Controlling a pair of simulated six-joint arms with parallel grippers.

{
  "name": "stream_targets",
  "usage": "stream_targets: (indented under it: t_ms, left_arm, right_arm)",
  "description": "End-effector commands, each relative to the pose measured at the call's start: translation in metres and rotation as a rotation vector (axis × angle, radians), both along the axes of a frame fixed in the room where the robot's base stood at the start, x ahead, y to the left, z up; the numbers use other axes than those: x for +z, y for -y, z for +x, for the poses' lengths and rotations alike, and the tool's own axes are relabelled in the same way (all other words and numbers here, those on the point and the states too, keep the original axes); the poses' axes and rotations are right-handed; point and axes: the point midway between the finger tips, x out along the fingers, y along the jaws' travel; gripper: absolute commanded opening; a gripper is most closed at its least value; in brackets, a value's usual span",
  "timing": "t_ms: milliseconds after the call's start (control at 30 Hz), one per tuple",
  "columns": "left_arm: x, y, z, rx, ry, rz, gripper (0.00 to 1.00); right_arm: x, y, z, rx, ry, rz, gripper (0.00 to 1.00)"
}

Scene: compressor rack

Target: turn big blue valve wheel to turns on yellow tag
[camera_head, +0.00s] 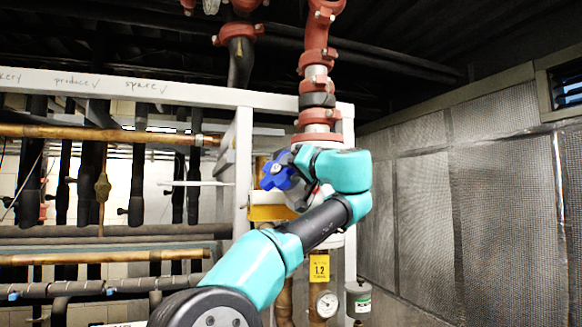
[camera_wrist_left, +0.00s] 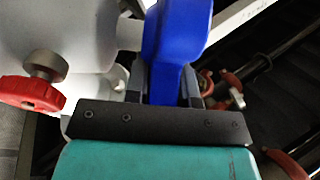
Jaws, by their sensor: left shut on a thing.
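The big blue valve wheel (camera_head: 276,171) is in the middle of the head view, in front of the pipework, with its lobed rim partly hidden by my left arm. In the left wrist view a blue lobe of the wheel (camera_wrist_left: 174,38) stands between the two fingers. My left gripper (camera_wrist_left: 165,84) is shut on that lobe. The yellow tag (camera_head: 320,268) hangs below my arm and reads 1.2, with smaller print under it that I cannot read. My right gripper is in neither view.
A red handwheel (camera_wrist_left: 30,93) sits close to my left gripper on the left side of the wrist view. A red-jointed vertical pipe (camera_head: 317,75) rises behind my arm. A gauge (camera_head: 327,304) is below the tag. A mesh wall (camera_head: 470,190) stands right.

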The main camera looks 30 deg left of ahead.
Motion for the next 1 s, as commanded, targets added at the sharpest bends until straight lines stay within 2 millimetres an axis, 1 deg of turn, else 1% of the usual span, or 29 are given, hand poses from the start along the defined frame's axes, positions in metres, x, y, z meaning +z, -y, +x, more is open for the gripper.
stream_targets:
  t_ms: [300,600,1000]
  left_arm:
    - [0.0052,-0.0017,0.0020,0.050,-0.008,-0.069,0.00]
    - [0.0047,-0.0024,0.0017,0.081,-0.020,-0.123,0.00]
    - [0.0029,-0.0025,0.0015,0.089,-0.027,-0.139,0.00]
  right_arm:
    - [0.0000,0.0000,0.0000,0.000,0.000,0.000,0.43]
    - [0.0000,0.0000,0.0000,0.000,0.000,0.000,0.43]
    - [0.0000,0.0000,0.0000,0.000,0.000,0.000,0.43]
